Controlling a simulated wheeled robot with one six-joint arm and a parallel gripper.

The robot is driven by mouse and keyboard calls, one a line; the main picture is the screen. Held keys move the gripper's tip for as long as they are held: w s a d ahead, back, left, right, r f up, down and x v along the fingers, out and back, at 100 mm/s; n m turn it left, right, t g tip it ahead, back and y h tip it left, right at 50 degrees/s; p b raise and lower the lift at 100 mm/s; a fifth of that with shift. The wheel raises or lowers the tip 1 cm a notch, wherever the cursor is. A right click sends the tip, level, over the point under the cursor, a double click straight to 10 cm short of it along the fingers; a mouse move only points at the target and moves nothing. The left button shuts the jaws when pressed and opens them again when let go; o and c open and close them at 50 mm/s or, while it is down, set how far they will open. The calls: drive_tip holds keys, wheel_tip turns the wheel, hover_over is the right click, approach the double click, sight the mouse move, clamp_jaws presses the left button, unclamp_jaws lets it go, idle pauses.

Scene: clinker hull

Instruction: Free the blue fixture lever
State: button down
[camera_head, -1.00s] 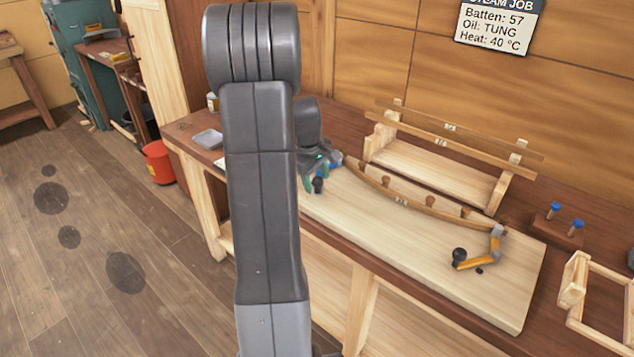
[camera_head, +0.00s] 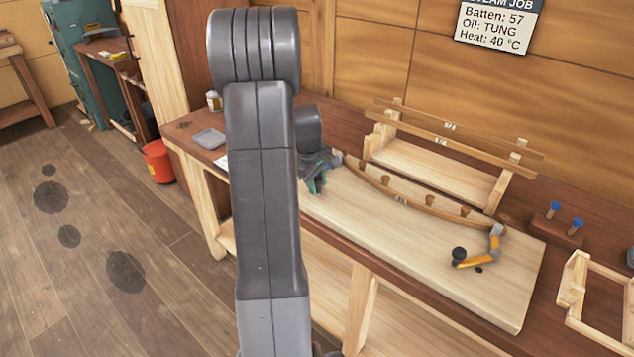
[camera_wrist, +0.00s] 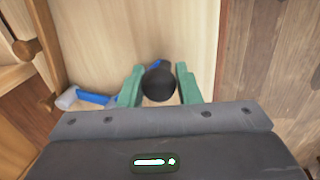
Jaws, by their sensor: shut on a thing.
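The blue fixture lever (camera_wrist: 97,97) shows in the wrist view as a blue bar with a pale end piece by the batten side and a black ball knob (camera_wrist: 158,84). My gripper (camera_wrist: 160,86) has its green fingers on both sides of that knob, shut on it. A curved batten (camera_head: 420,207) lies along pegs on the board. An orange lever (camera_head: 475,262) with a black knob stands at its right end.
A wooden rack (camera_head: 440,170) with battens stands behind the board. A block with blue-topped pins (camera_head: 557,227) and a wooden frame (camera_head: 590,300) are to the right. A grey tray (camera_head: 209,139) lies at the left. The board's front middle is clear.

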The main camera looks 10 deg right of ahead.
drive_tip(key=shift+a, duration=0.1)
drive_tip(key=shift+w+a+m, duration=0.25)
drive_tip(key=shift+a+m, duration=0.25)
drive_tip(key=shift+m, duration=0.05)
drive_tip(key=shift+w+a+m, duration=0.2)
drive_tip(key=shift+a+m, duration=0.25)
drive_tip(key=shift+m, duration=0.1)
drive_tip(key=w+a+m, duration=0.1)
drive_tip(key=w+a+m+g, duration=0.1)
drive_tip(key=m, duration=0.1)
drive_tip(key=shift+a+m, duration=0.3)
drive_tip(key=shift+a, duration=0.1)
drive_tip(key=w+a+m, duration=0.2)
drive_tip(key=w+m, duration=0.1)
drive_tip(key=shift+r+m+g, duration=0.1)
drive_tip(key=shift+m+g, duration=0.2)
drive_tip(key=w+m, duration=0.1)
drive_tip(key=w+m+p, duration=0.1)
drive_tip(key=m, duration=0.1)
drive_tip(key=shift+w+a+g+p, duration=0.3)
drive_tip(key=shift+w+a, duration=0.05)
drive_tip(key=shift+a, duration=0.05)
drive_tip(key=shift+w+a+m+p, duration=0.1)
drive_tip(key=shift+w+m+p, duration=0.35)
drive_tip(key=shift+w+m, duration=0.85)
drive_tip(key=shift+s, duration=0.1)
drive_tip(key=c, duration=1.1)
unclamp_jaws()
